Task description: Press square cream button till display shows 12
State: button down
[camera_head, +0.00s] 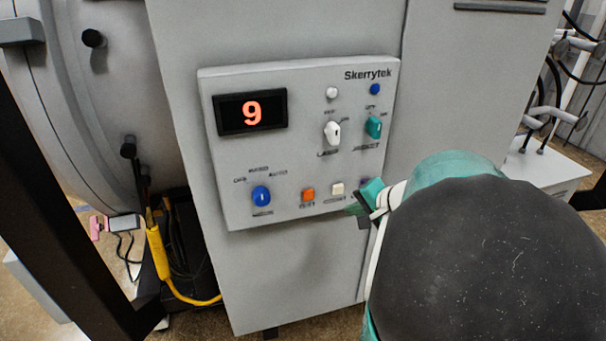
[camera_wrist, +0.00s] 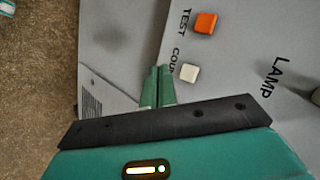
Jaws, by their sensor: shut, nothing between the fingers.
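The square cream button (camera_head: 338,189) sits low on the grey control panel (camera_head: 235,185), right of a square orange button (camera_head: 308,194). The display (camera_head: 251,112) at the panel's upper left reads a red 9. My gripper (camera_head: 363,200) is shut and empty, close to the right of the cream button in the head view. In the wrist view the shut green fingertips (camera_wrist: 158,72) lie just left of the cream button (camera_wrist: 189,72), with a small gap in the picture. Whether the tips touch the panel cannot be told. The orange button (camera_wrist: 205,22) is marked TEST.
The panel also carries a blue knob (camera_head: 261,196), a white lamp knob (camera_head: 332,132), a teal knob (camera_head: 373,127) and small white and blue round lights above. A yellow cable (camera_head: 158,255) hangs at the left beside the round furnace body (camera_head: 100,100).

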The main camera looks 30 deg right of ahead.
aim_at(337, 195)
jog(key=shift+w+d, duration=0.2)
jog(key=shift+w, duration=0.5)
jog(key=shift+w+d, duration=0.2)
jog(key=shift+w, duration=0.5)
jog(key=shift+w+d, duration=0.2)
jog(key=shift+w, duration=0.5)
jog(key=shift+w, duration=0.15)
jog(key=shift+w+d, duration=0.15)
jog(key=shift+w, duration=0.1)
dwell(0.3)
jog(key=shift+w+d, duration=0.1)
jog(key=shift+w, duration=0.35)
dwell(0.7)
dwell(0.3)
jog(key=shift+s+a, duration=0.2)
jog(key=shift+s, duration=0.65)
jog(key=shift+s+a, duration=0.25)
jog(key=shift+s, duration=0.55)
jog(key=shift+s+a, duration=0.25)
jog(key=shift+s, duration=0.55)
jog(key=shift+s+a, duration=0.25)
jog(key=shift+s, duration=0.55)
